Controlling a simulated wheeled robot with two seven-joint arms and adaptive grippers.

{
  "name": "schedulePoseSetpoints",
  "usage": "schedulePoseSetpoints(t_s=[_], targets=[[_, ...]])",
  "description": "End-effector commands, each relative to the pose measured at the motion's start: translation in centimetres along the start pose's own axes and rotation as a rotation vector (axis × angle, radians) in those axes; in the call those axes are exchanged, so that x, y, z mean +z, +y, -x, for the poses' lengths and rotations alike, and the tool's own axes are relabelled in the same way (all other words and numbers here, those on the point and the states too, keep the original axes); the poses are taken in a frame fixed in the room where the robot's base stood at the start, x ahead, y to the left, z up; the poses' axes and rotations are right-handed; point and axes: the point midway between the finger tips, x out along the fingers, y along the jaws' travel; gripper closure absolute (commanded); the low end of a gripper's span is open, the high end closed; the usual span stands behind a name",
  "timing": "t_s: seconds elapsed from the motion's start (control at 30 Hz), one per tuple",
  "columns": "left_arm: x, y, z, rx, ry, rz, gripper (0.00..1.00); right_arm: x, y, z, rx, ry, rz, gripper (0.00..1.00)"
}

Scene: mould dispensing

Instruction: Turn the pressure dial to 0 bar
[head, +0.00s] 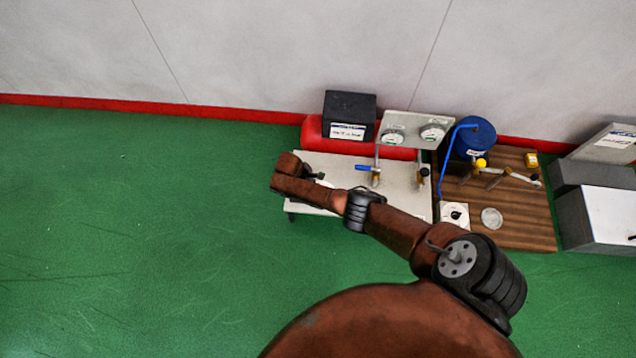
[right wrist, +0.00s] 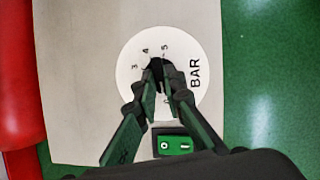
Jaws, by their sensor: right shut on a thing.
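The pressure dial (right wrist: 133,70) is a round white plate marked BAR in the right wrist view, with the figures 3, 4 and 5 readable along its upper edge. Its black knob (right wrist: 156,67) stands at the centre, between the fingertips of my right gripper (right wrist: 158,90). The gripper is shut on the knob, and its fingers cover the lower part of the scale. I cannot tell what value the knob points to. My left gripper is not in view.
A green rocker switch (right wrist: 174,145) sits just below the dial. A red tank (head: 312,133) and a black box (head: 350,104) stand behind the bench.

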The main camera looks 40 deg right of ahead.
Motion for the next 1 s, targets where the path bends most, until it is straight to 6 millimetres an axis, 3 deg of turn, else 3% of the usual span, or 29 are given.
schedulePoseSetpoints(t_s=[0.17,0.2,0.43,0.77,1.0], targets=[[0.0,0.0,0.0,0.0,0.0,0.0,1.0,0.0,0.1,0.0,0.002,0.0,0.001,1.0],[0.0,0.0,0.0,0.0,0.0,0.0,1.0,0.0,0.1,0.0,0.002,0.0,0.001,0.89],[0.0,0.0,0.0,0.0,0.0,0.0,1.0,0.0,0.1,0.0,0.001,0.0,0.0,0.74],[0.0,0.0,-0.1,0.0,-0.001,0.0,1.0,-0.1,0.0,0.2,0.0,0.001,0.0,0.73],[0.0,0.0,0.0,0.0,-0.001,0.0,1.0,0.0,0.1,3.0,0.002,0.003,-0.001,0.73]])
